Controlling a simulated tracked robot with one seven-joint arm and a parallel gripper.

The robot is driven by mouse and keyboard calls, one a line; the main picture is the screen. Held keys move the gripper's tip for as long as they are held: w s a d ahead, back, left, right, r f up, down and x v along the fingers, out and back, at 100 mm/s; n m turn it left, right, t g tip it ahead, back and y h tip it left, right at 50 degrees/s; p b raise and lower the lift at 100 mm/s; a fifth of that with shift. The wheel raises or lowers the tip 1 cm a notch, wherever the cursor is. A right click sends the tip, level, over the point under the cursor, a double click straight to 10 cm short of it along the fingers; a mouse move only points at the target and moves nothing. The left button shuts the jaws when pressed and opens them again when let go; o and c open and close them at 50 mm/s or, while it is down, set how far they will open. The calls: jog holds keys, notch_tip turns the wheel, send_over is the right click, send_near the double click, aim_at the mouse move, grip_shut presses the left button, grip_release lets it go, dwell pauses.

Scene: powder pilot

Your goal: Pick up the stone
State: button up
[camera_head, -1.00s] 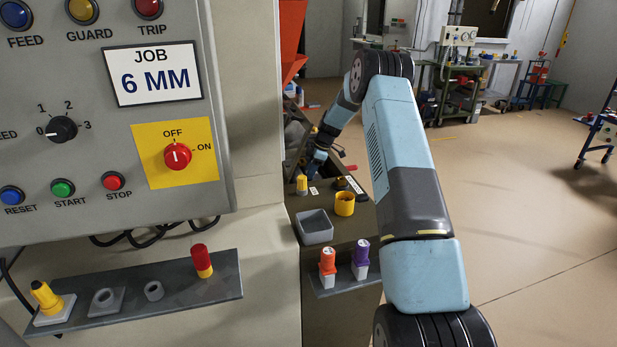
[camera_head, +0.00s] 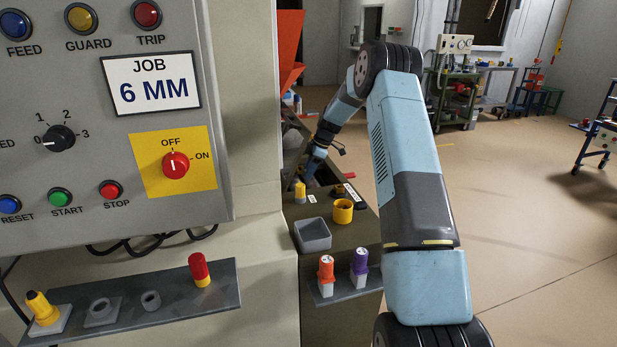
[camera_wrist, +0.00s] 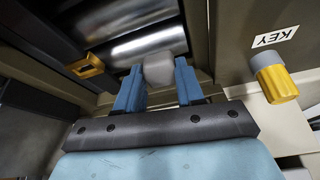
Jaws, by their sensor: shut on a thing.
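The stone (camera_wrist: 158,69) is a small pale grey lump in the wrist view. It sits between the two blue fingers of my gripper (camera_wrist: 159,77), at their tips. The fingers are shut on it from left and right. Shiny metal rollers (camera_wrist: 135,38) lie just beyond and below the stone. I cannot tell whether the stone still touches them. In the head view my gripper (camera_head: 313,168) is at the dark opening behind the grey tray, small and partly hidden. The stone cannot be made out there.
A yellow key knob (camera_wrist: 276,84) stands right of my gripper, beside the opening's wall. A yellow bracket (camera_wrist: 86,66) is at the left. A grey tray (camera_head: 313,236), a yellow cup (camera_head: 343,211) and a control panel (camera_head: 100,120) are nearer. Open floor lies to the right.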

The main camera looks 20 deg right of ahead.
jog(key=s+a+r, duration=0.1)
jog(key=s+r, duration=0.7)
jog(key=s, duration=0.4)
jog(key=shift+s, duration=0.2)
jog(key=shift+s+r, duration=0.1)
